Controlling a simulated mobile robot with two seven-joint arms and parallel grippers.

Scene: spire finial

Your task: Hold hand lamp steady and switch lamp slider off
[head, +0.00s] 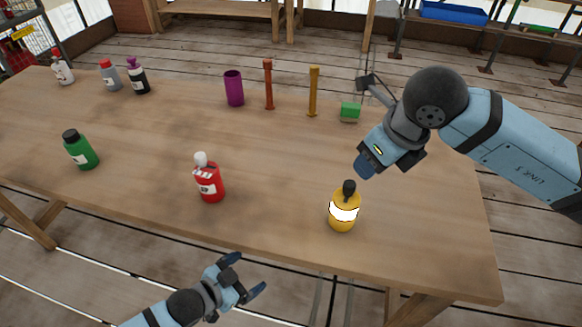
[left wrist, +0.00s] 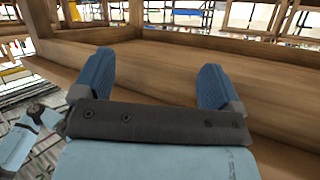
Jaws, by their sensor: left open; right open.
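No object is plainly recognisable as the hand lamp. A yellow, rounded body (head: 343,212) with a bright white band and a black top stands upright near the table's front right and looks most like it. A slider cannot be made out. My right gripper (head: 366,124) is open above the table's right side, behind the yellow body and apart from it. My left gripper (head: 244,274) is open and empty in front of the table's front edge, left of the yellow body. In the left wrist view its two blue fingers (left wrist: 155,82) are wide apart with nothing between them.
A red bottle (head: 210,185) and a green bottle (head: 82,151) stand left of the yellow body. A purple cup (head: 234,90), red post (head: 268,86), yellow post (head: 313,92) and green block (head: 350,112) stand farther back. The wooden table (head: 270,215) is clear between them.

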